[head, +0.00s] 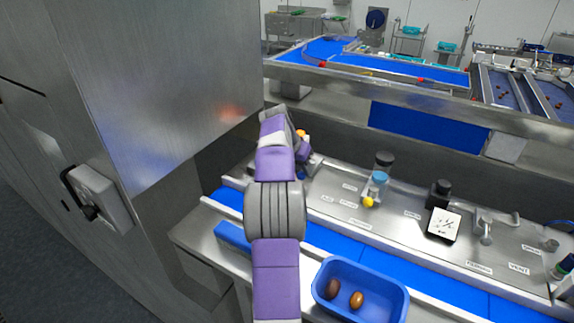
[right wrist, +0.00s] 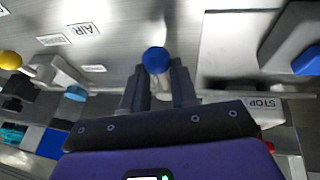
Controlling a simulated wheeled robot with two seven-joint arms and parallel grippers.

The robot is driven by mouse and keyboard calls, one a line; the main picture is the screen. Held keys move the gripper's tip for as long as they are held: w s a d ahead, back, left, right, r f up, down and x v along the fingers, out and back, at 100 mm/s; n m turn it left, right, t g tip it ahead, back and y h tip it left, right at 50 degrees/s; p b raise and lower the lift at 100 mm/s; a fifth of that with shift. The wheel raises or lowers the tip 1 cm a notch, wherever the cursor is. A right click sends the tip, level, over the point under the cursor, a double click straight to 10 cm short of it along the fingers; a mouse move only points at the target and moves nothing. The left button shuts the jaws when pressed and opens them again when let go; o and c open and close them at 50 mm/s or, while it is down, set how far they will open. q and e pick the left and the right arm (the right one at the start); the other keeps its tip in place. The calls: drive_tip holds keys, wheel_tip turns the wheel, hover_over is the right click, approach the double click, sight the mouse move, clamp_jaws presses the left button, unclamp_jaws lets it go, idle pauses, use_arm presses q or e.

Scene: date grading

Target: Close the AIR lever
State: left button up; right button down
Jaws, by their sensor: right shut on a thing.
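The AIR lever's blue round knob (right wrist: 155,60) sits between the fingertips of my right gripper (right wrist: 158,80) in the right wrist view. The fingers are shut on it. The AIR label (right wrist: 83,29) is on the metal panel just up and left of the knob. My left gripper is in neither view.
A yellow-knobbed lever (head: 368,202) stands to the right on the panel. A STOP label (right wrist: 263,103) is near the gripper in the wrist view. A blue tray (head: 400,302) with two dates lies in front of the belt. A tall steel cabinet (head: 150,80) closes off the left.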

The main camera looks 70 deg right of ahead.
idle(0.5)
drive_tip(key=c, duration=0.9)
unclamp_jaws()
drive_tip(key=p+v, duration=0.1)
drive_tip(key=v, duration=0.6)
drive_tip(key=shift+w+r, duration=0.15)
drive_tip(key=shift+r, duration=0.1)
drive_tip(key=shift+a, duration=0.15)
